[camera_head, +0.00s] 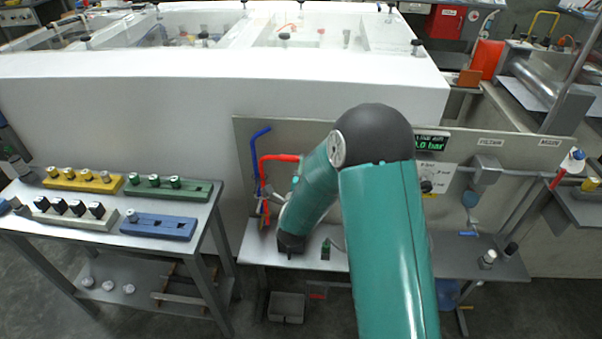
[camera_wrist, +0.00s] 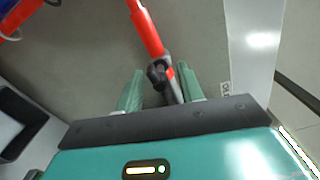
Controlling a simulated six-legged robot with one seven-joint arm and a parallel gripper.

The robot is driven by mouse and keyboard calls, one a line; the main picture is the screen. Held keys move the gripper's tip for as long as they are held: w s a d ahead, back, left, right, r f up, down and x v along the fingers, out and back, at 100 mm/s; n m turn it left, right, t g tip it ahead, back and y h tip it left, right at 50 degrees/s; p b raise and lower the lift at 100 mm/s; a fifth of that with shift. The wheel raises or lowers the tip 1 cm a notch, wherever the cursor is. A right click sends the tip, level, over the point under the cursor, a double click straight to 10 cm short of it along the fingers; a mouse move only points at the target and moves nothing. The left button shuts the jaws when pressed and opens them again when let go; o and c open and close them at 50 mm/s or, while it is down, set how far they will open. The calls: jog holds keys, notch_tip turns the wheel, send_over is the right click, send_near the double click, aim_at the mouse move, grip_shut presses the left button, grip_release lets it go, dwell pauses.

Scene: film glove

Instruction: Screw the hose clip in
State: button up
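In the wrist view, the two green fingers of my gripper (camera_wrist: 160,84) stand apart on either side of a red hose's lower end. A dark clip (camera_wrist: 158,72) sits around the joint between the red hose (camera_wrist: 146,28) and a grey fitting (camera_wrist: 174,92). The clip lies between the fingertips, with a narrow gap visible beside the left finger; contact with the right finger cannot be told. In the head view, the red hose (camera_head: 280,158) bends down from the panel at the bench's left end. My arm hides much of this area, and the clip is too small to make out there.
A blue hose (camera_head: 254,150) hangs beside the red one. The grey bench (camera_head: 470,262) runs along the panel. At left, a table (camera_head: 92,232) bears yellow, green, white and blue racks. A grey bin (camera_head: 286,307) stands below the bench.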

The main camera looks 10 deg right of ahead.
jog(key=v, duration=1.4)
jog(key=shift+w+r, duration=0.1)
